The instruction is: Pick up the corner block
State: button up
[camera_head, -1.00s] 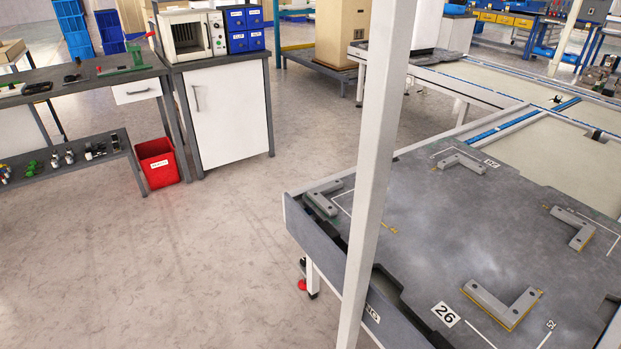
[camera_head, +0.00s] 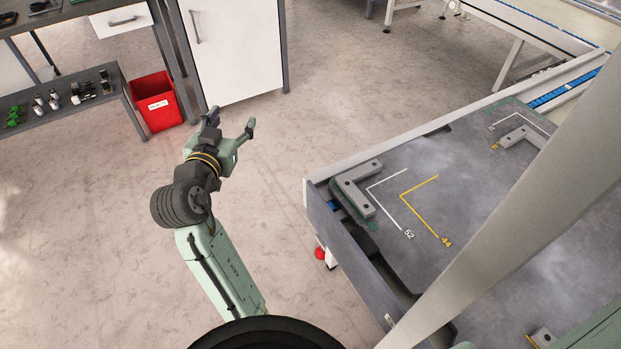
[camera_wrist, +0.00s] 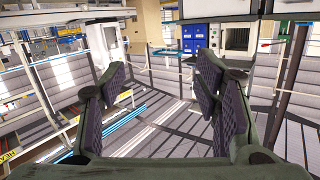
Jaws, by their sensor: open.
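Several L-shaped grey corner blocks sit on the dark grey table (camera_head: 470,225); which one the task means I cannot tell. The nearest corner block (camera_head: 355,188) lies at the table's left corner, beside a white L mark and a yellow L mark. Another corner block (camera_head: 520,139) is at the back right. A third corner block (camera_head: 542,338) shows only in part at the bottom edge. My gripper (camera_head: 231,123) is open and empty over the floor, left of the table and apart from the blocks. In the wrist view its fingers (camera_wrist: 166,88) stand apart with nothing between them.
A pale post (camera_head: 520,220) crosses in front of the table's right side. A red bin (camera_head: 156,105) stands on the floor by a white cabinet (camera_head: 232,50). A shelf (camera_head: 75,115) with small parts is at left. Floor between the cabinet and table is clear.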

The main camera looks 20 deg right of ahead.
jog(key=s+d+f+m+g+h, duration=0.35)
jog(key=s+d+f+g, duration=0.3)
jog(key=d, duration=0.45)
jog(key=m+g, duration=0.3)
jog(key=m, duration=0.1)
send_near(356, 173)
jog(key=d, duration=0.1)
jog(key=w+d+p, duration=0.1)
jog(key=shift+d+f+h, duration=0.25)
jog(key=shift+f+h, duration=0.1)
jog(key=shift+f, duration=0.05)
jog(key=shift+a+f+p+x, duration=0.15)
jog(key=shift+p+x, duration=0.1)
jog(key=shift+x, duration=0.75)
jog(key=shift+f+p+x, duration=0.15)
jog(key=shift+p+x, duration=0.1)
jog(key=shift+x, duration=0.75)
jog(key=shift+a+f+p+x, duration=0.15)
jog(key=shift+p+x, duration=0.1)
jog(key=shift+x, duration=0.75)
